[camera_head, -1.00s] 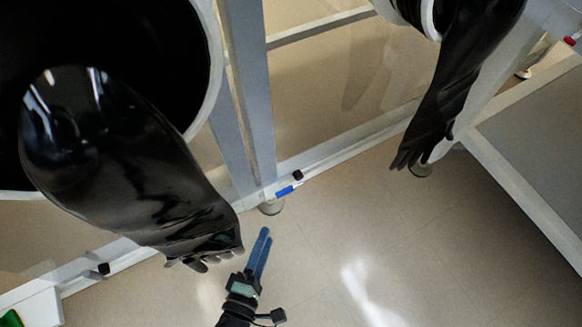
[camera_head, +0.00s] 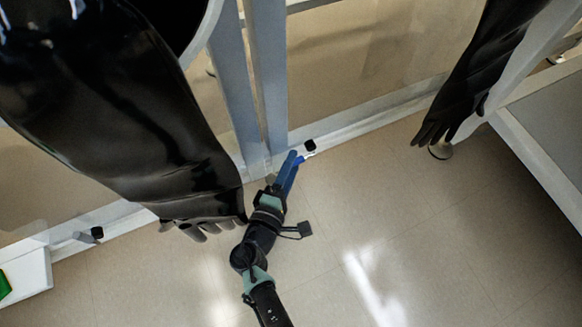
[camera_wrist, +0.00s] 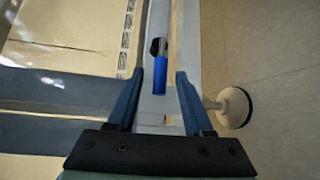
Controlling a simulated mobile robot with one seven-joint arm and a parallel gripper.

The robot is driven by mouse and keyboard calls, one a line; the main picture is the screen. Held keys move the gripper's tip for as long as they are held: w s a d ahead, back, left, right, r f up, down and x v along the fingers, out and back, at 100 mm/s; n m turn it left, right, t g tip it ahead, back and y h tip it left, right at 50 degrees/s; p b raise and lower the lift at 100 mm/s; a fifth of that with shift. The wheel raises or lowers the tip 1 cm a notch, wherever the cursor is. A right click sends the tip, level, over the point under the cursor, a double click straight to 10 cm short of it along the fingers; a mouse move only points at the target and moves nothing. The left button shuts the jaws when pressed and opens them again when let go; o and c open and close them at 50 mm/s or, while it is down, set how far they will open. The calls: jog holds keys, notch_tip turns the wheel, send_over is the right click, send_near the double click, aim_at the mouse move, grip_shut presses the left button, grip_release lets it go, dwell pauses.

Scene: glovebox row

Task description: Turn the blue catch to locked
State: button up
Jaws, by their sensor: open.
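The blue catch (camera_head: 299,160) has a blue handle and a pale metal end. It sits on the pale lower rail by the upright post, beside a black knob. In the wrist view the blue handle (camera_wrist: 160,76) lies lengthwise between my fingers, with a gap on both sides. My gripper (camera_head: 282,166) is open, with its blue fingers at the catch. In the head view the fingers hide part of the handle. I cannot tell how deep the handle sits between them.
A large black glove (camera_head: 120,110) hangs from a port at the left, its fingers close to my wrist. Another black glove (camera_head: 465,85) hangs at the right. A grey post (camera_head: 268,75) rises behind the catch.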

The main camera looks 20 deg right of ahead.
grip_shut()
dwell(1.4)
